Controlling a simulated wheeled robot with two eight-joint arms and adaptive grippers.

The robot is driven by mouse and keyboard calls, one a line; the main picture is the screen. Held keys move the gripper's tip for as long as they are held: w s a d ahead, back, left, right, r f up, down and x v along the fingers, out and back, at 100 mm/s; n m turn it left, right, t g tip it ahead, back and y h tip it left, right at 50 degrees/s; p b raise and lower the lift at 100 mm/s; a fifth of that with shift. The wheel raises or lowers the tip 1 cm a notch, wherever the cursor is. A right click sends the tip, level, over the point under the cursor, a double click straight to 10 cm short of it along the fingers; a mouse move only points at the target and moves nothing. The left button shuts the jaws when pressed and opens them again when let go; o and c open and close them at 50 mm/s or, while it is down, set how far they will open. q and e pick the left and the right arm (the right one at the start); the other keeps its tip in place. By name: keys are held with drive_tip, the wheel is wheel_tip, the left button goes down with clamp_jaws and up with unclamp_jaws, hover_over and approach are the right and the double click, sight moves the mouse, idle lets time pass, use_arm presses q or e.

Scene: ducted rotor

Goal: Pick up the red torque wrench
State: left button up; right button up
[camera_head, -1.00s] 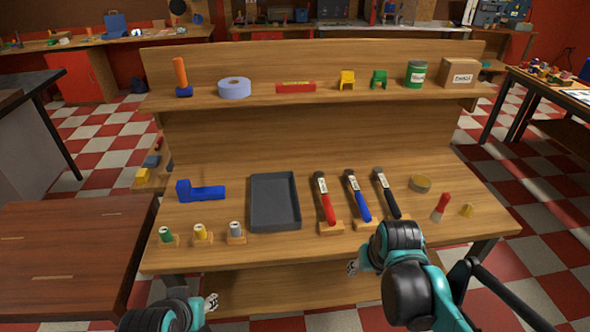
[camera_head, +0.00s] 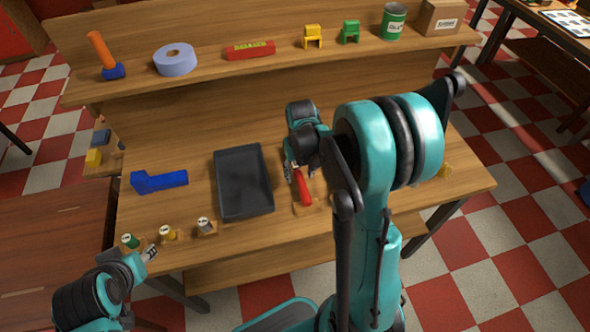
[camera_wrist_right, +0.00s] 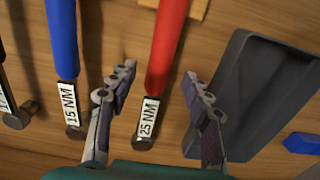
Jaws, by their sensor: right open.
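The red torque wrench (camera_head: 303,188) lies on the bench just right of the dark tray, its near end at a wooden block; my arm hides part of it. In the right wrist view the red wrench (camera_wrist_right: 166,45) has a white "25 NM" label. My right gripper (camera_wrist_right: 157,78) is open there, one finger on each side of the wrench, with gaps visible. In the head view my right gripper (camera_head: 291,160) is over the wrench's far part. My left gripper (camera_head: 150,254) is by the bench's front left edge, its jaws too small to read.
A blue "15 NM" wrench (camera_wrist_right: 63,45) lies close beside the left finger in the wrist view. The dark tray (camera_wrist_right: 235,92) is close to the other finger. A blue tool (camera_head: 160,181) and several small labelled pieces sit left. A shelf (camera_head: 280,68) stands behind.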

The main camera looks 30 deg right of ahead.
sight(300, 177)
wheel_tip(300, 177, down, 4)
drive_tip(key=shift+d+f+b, duration=0.1)
drive_tip(key=shift+f+b, duration=0.05)
drive_tip(key=shift+b, duration=0.55)
clamp_jaws()
